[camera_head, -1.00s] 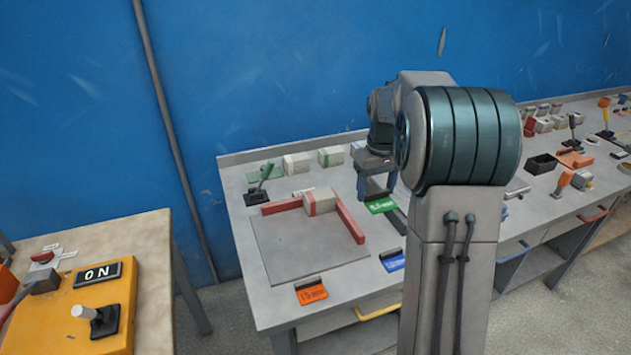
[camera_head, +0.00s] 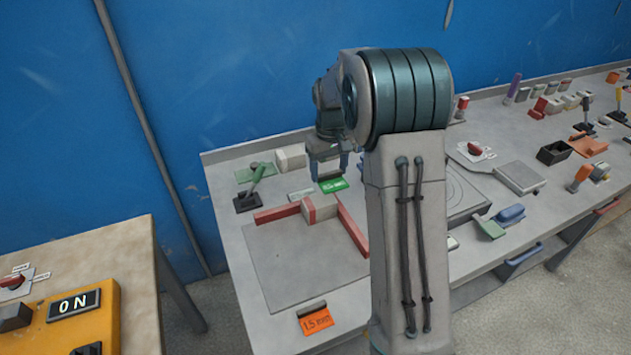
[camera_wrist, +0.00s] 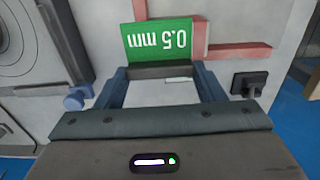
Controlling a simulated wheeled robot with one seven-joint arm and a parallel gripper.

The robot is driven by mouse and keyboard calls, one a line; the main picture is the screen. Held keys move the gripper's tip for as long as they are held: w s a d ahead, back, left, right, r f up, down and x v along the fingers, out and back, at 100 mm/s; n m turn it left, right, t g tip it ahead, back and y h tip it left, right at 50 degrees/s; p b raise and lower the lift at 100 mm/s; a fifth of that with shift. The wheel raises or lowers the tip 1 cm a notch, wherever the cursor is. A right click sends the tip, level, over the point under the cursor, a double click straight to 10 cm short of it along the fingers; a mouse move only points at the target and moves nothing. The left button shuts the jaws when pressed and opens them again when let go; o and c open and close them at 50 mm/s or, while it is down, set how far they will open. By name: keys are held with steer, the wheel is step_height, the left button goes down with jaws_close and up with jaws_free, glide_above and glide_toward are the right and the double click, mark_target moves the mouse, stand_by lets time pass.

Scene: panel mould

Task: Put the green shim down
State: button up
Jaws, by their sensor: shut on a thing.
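The green shim (camera_head: 333,184) has a dark grip edge and reads "0.5 mm" in the wrist view (camera_wrist: 158,38). My gripper (camera_head: 329,168) is shut on the shim's dark edge, with one blue-grey finger at each end, as the wrist view also shows (camera_wrist: 160,72). In the head view the shim is behind the pale block with a red end (camera_head: 325,207) and the red rails (camera_head: 353,230). I cannot tell whether the shim touches the bench.
A grey plate (camera_head: 300,265) lies in front of the rails. An orange "1.5 mm" shim (camera_head: 317,320) lies at the bench's front. My arm hides part of the bench.

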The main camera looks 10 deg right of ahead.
steer(key=a+f, duration=0.1)
steer(key=w+a+f, duration=0.1)
steer(key=a, duration=0.1)
steer(key=shift+p, duration=0.3)
steer(key=shift+w+a+f+p, duration=0.1)
steer(key=shift+f+p, duration=0.45)
steer(key=shift+f, duration=1.5)
steer(key=o, duration=0.9)
steer(key=shift+f, duration=0.15)
steer(key=shift+o, duration=0.2)
step_height(320, 180, up, 12)
steer(key=b, duration=0.2)
steer(key=s+r+m+t, duration=0.1)
steer(key=s+r, duration=0.3)
steer(key=s, duration=0.3)
steer(key=s+r+t, duration=0.1)
steer(key=s+r, duration=0.2)
steer(key=s, duration=0.5)
steer(key=s+f+m+t, duration=0.1)
steer(key=s+f, duration=0.1)
steer(key=s, duration=1.4)
steer(key=shift+d+f+t, duration=0.3)
